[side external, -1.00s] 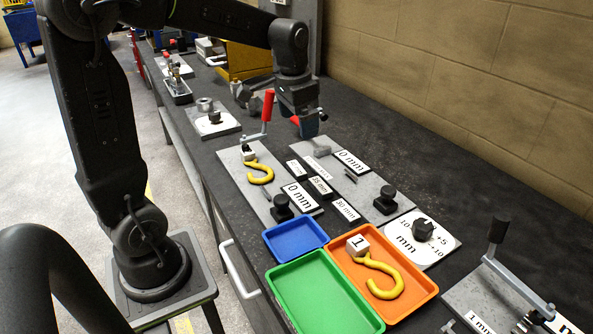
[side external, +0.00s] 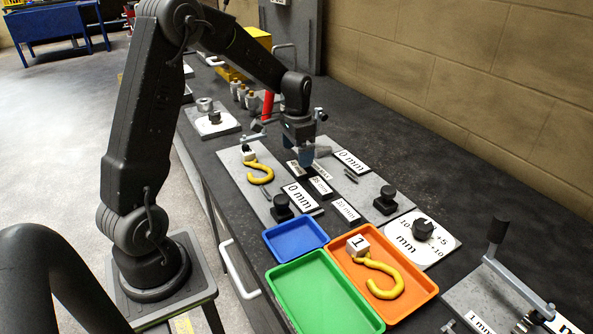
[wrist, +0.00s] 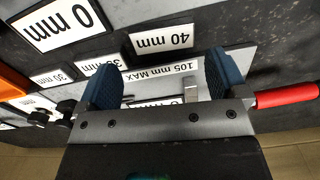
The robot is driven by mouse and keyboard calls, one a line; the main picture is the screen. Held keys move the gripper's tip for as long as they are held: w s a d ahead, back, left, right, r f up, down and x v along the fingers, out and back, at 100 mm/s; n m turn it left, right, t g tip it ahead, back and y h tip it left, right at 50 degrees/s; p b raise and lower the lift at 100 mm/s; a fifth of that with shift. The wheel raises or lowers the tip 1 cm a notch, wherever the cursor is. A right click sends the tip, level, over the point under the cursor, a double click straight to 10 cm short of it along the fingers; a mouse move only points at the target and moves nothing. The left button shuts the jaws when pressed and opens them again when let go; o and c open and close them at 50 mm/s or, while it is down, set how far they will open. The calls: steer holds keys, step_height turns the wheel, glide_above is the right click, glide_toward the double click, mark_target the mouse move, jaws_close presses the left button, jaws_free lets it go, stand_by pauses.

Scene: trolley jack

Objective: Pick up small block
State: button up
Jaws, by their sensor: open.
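Several dark blocks with white labels lie in a row between two grey plates. In the side view, the block labelled 30 mm (side external: 346,210) is nearest the trays and the 35 mm block (side external: 321,186) is behind it. Which one is the small block is not clear. My gripper (side external: 306,160) points down over the far end of the row, hiding part of it. In the wrist view, my gripper (wrist: 163,76) is open with nothing between its blue fingers. The 40 mm label (wrist: 162,41) lies beyond and below the finger gap; the 30 mm label (wrist: 52,78) is at left.
Grey plates with a yellow hook (side external: 260,172) and black knobs (side external: 387,199) flank the row. A blue tray (side external: 295,240), green tray (side external: 318,290) and orange tray (side external: 418,288) stand in front. A red handle (side external: 267,104) rises behind my gripper.

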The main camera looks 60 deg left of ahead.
mark_target(297, 170)
step_height(297, 170, down, 5)
steer(key=shift+w+a+f, duration=0.15)
steer(key=c, duration=0.7)
